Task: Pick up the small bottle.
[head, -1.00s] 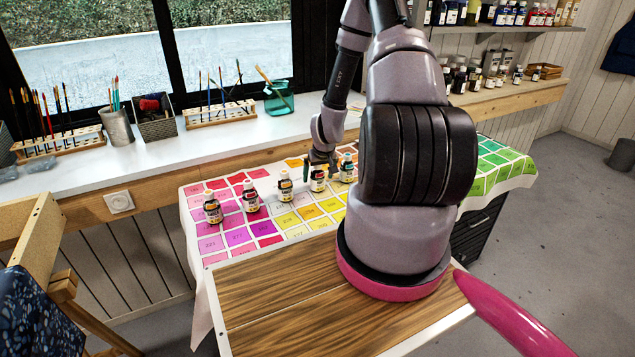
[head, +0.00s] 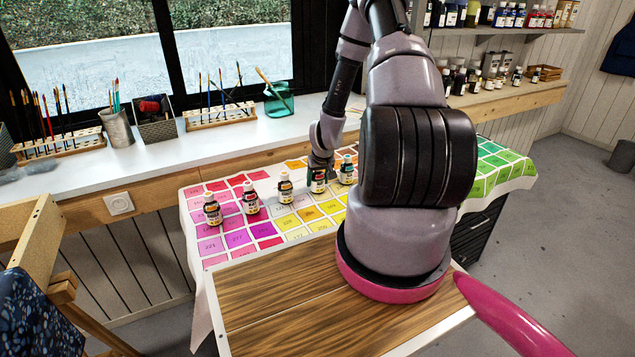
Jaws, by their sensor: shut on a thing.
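Several small dark bottles with light labels stand in a row on the colour chart cloth (head: 208,262). The small bottle at my gripper (head: 319,171) is the fourth from the left (head: 318,185). My gripper comes down from above and is shut on this bottle near its top, hiding its cap. The bottle is upright and looks to be at the cloth; I cannot tell whether it touches. The other bottles are the first (head: 212,210), the second (head: 250,202) and the third (head: 285,187) to the left, and one close on the right (head: 347,170).
A wooden board (head: 285,310) lies in front, with bare cloth between it and the bottles. Behind is a white sill with brush racks (head: 220,115), a metal cup (head: 117,130) and a green glass holder (head: 279,100). Shelves of paints are at the upper right.

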